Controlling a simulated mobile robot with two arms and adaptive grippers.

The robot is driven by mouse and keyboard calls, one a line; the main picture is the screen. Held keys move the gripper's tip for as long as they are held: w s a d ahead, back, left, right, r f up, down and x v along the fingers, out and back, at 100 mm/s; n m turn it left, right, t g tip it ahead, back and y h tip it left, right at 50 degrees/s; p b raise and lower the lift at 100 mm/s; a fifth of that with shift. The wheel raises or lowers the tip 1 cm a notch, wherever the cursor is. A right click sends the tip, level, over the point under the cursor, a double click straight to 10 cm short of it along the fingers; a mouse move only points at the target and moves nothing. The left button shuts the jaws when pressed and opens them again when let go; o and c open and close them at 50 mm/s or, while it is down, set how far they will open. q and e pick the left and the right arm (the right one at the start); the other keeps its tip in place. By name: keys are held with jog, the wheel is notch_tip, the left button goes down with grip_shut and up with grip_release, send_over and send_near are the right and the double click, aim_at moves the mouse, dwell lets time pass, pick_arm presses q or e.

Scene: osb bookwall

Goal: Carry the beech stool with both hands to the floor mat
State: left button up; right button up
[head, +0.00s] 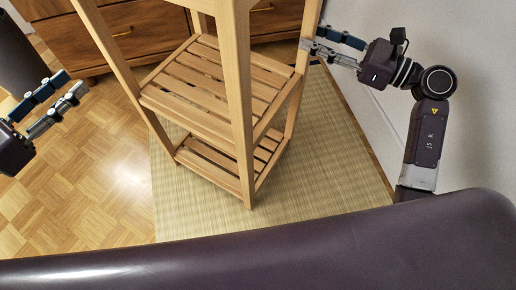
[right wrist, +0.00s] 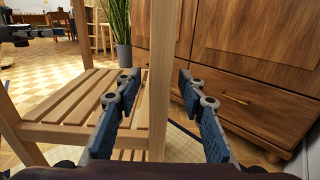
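The beech stool (head: 238,90) is a tall light-wood frame with slatted shelves, and it stands upright over the straw-coloured floor mat (head: 320,170). Its front leg foot rests on the mat; its top is cut off in the head view. My right gripper (head: 312,39) is open at the stool's right leg. In the right wrist view that leg (right wrist: 161,60) shows between the spread fingers, with no clear grip on it. My left gripper (head: 74,82) is open and empty, well left of the stool, above the parquet.
A wooden drawer cabinet (head: 130,32) stands behind the stool, and a white wall (head: 375,110) is close on the right. A dark bin-like object (head: 15,55) is at the far left. The right wrist view shows a potted plant (right wrist: 117,25). Parquet at left is clear.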

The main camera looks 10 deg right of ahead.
jog(key=v, duration=1)
jog(key=shift+d, duration=0.15)
jog(key=shift+s, duration=0.1)
